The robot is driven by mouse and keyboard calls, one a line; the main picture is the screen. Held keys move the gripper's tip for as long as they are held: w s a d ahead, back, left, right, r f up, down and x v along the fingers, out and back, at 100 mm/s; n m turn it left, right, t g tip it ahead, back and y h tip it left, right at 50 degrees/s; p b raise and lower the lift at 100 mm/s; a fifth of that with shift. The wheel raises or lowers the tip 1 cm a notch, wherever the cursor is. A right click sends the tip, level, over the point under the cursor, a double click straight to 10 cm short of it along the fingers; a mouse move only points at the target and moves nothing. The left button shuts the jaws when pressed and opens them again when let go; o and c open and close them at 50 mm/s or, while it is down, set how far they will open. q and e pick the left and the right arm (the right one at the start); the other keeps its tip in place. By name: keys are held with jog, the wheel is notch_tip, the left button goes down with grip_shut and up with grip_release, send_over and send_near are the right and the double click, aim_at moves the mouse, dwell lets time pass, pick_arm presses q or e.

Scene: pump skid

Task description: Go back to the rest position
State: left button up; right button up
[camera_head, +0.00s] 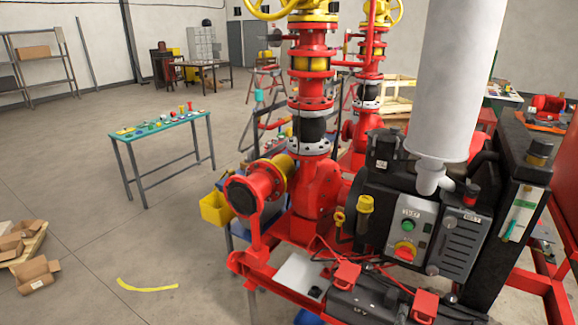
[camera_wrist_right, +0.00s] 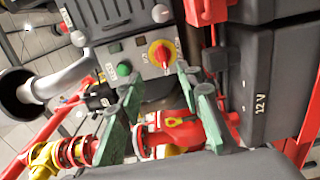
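My right gripper (camera_wrist_right: 163,92) shows in the right wrist view. Its two green-grey fingers are apart, with nothing between them. Beyond the fingertips is the grey control panel (camera_wrist_right: 140,60), with a green button (camera_wrist_right: 124,69) and a red knob on a yellow plate (camera_wrist_right: 161,54). I see no gap-closing contact with the knob. In the head view the same panel (camera_head: 412,226) is on the engine's front, and I cannot make out the right gripper clearly there. My left gripper is in neither view.
The red pump and valve column (camera_head: 312,140) and a white cylinder (camera_head: 452,70) stand close ahead. A battery (camera_wrist_right: 262,80) is at the right of the wrist view.

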notch_tip(320, 180, down, 24)
jog(key=s+a+f+g+y, duration=0.1)
jog(key=s+g+y, duration=0.1)
jog(key=g+y, duration=0.2)
jog(key=s+f+m+g+y, duration=0.1)
jog(key=s+f+g, duration=0.1)
jog(key=s+f, duration=0.6)
jog(key=s+f+m+g+y, duration=0.1)
jog(key=s+f, duration=0.3)
jog(key=f, duration=0.9)
jog(key=s+f+m+g+y, duration=0.1)
jog(key=s+f+m+g, duration=0.1)
jog(key=s+f, duration=0.65)
jog(key=s+f+m+g+y, duration=0.1)
jog(key=s+f+g, duration=0.1)
jog(key=s+f, duration=0.65)
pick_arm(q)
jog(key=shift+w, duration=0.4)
pick_arm(e)
jog(key=s+f+m+g, duration=0.2)
jog(key=s, duration=1.3)
jog(key=s+f+m+g+y, duration=0.1)
jog(key=s+f+m+g, duration=0.1)
jog(key=s, duration=1.2)
jog(key=shift+s+d+f+m, duration=0.35)
jog(key=shift+f+m, duration=0.25)
jog(key=shift+m, duration=0.1)
